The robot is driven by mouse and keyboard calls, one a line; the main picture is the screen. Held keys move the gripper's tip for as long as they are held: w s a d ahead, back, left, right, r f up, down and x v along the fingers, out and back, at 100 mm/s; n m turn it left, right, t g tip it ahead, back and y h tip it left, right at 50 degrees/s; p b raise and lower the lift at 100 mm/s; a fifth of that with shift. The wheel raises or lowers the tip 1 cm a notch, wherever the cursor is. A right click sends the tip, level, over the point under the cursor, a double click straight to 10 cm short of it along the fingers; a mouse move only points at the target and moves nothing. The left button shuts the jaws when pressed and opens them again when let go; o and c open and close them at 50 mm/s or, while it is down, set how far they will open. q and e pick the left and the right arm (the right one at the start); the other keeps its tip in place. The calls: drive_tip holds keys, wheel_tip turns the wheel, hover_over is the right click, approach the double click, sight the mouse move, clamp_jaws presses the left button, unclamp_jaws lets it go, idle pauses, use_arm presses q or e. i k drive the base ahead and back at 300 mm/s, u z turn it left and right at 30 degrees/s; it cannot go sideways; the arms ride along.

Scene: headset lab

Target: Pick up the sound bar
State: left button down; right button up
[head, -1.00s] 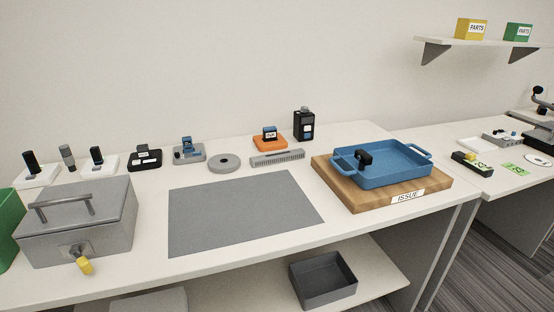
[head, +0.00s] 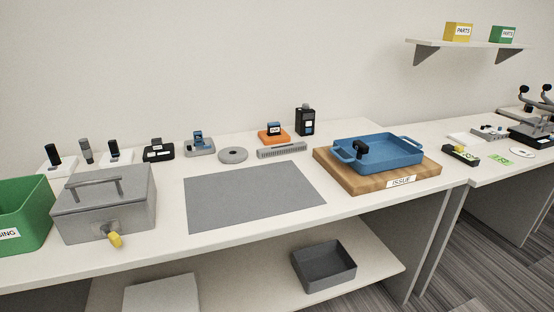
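The sound bar looks to be the long grey bar (head: 282,152) with a slotted front, lying flat at the back of the table. It is behind the grey mat (head: 254,196), between a round grey disc (head: 233,155) and a black box-shaped device (head: 305,122). Nothing covers the bar. Neither of my grippers shows in the head view.
A blue tray (head: 401,158) holding a small black item sits on a wooden board (head: 345,178) at the right. A grey lidded box (head: 92,217) and a green bin (head: 22,222) stand at the left. The mat is bare.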

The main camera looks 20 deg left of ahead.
sight(275, 151)
drive_tip(key=u, duration=0.1)
drive_tip(key=k, duration=0.15)
drive_tip(key=z, duration=1.35)
drive_tip(key=i, duration=1.15)
drive_tip(key=u, duration=1.95)
